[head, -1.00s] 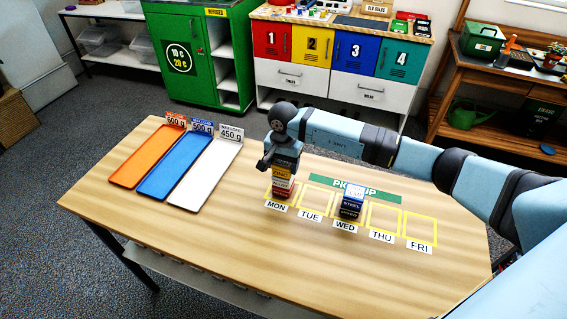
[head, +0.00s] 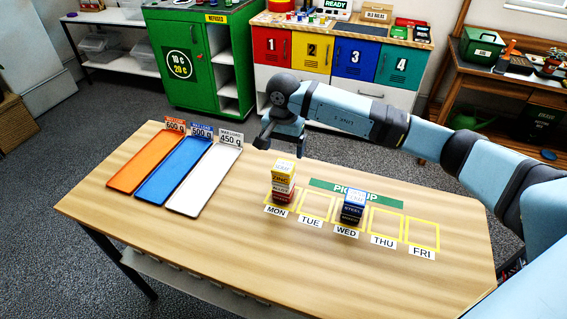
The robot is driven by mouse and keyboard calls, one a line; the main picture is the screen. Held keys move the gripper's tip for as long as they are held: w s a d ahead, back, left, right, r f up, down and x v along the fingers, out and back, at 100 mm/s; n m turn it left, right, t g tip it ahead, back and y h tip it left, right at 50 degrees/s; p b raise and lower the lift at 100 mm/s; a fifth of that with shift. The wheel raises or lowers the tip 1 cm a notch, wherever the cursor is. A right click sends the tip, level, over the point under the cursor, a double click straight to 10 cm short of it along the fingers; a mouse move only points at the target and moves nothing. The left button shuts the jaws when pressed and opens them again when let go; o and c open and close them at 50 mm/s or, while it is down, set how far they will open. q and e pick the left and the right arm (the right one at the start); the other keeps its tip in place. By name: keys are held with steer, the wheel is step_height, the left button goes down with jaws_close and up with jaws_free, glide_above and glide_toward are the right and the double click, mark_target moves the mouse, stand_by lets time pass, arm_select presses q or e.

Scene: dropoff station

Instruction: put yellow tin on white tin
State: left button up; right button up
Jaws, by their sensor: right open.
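The yellow tin (head: 283,174) is the top of a stack on the MON square. It rests on the white tin (head: 283,187), and a red tin (head: 282,197) is under that. My right gripper (head: 281,142) is open and empty, above and just behind the yellow tin, clear of it. My left gripper is not in view.
A second stack with a white-and-blue top and dark tins (head: 352,207) stands on the WED square. The TUE, THU and FRI squares are empty. Orange (head: 132,172), blue (head: 158,189) and white (head: 186,198) trays lie at left. The table front (head: 200,245) is clear.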

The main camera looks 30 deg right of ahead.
mark_target(283, 166)
steer(key=shift+r, duration=1.95)
